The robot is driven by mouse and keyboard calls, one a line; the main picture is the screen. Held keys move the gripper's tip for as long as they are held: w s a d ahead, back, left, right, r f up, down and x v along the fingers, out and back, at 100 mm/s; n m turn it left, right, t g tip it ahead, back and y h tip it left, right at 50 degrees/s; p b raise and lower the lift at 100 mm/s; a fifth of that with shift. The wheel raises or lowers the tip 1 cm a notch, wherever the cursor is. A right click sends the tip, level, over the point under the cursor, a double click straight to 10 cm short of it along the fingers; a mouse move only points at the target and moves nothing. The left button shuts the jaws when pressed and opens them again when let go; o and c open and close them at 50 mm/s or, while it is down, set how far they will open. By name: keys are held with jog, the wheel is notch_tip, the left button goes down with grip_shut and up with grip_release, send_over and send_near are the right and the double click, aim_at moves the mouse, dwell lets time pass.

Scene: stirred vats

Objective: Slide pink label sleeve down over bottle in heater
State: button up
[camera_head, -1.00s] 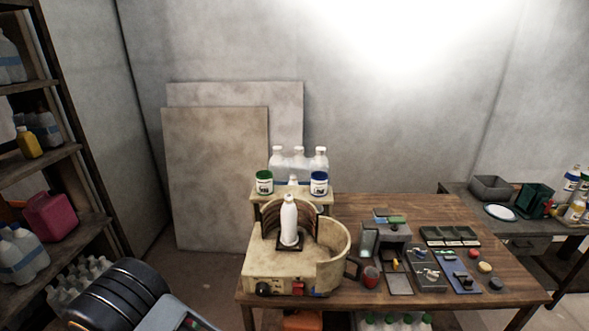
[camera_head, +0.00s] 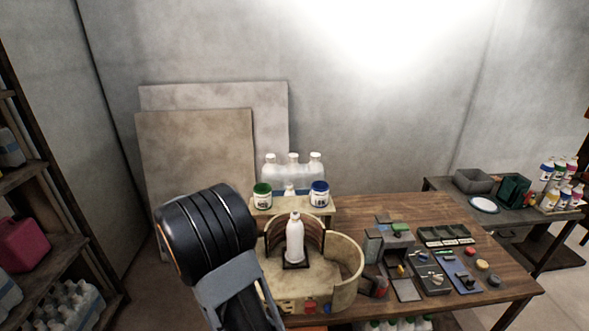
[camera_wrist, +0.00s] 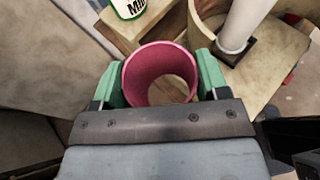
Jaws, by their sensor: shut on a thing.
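The pink label sleeve (camera_wrist: 159,52) is a short open tube held between the green fingers of my gripper (camera_wrist: 160,85) in the wrist view. My gripper is shut on its sides, and I see down through its opening. The white bottle (camera_head: 295,240) stands upright on a dark square base inside the cream round heater (camera_head: 345,290) in the head view. In the wrist view the bottle (camera_wrist: 243,25) is at the upper right, apart from the sleeve. My gripper and the sleeve are hidden in the head view behind my arm.
Jars with green (camera_head: 262,196) and blue (camera_head: 319,194) lids stand on a small stand behind the heater, with white bottles behind them. The wooden table (camera_head: 380,209) holds trays and small parts to the right. A shelf (camera_head: 45,250) stands at the left.

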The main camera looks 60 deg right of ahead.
jog(key=s+d+r+m+g, duration=0.2)
jog(key=s+d+r+g, duration=0.1)
jog(key=s+d+r, duration=0.35)
notch_tip(320, 180, up, 8)
jog(key=m+g+y+p, duration=0.2)
jog(key=m+g, duration=0.1)
send_over(295, 231)
jog(key=w+d, duration=0.1)
jog(key=d, duration=0.1)
notch_tip(295, 231, down, 4)
jog(key=b, duration=0.4)
jog(key=shift+w+f, duration=0.1)
dwell(0.4)
dwell(0.6)
jog(key=shift+f+b, duration=4.45)
jog(key=shift+f, duration=3)
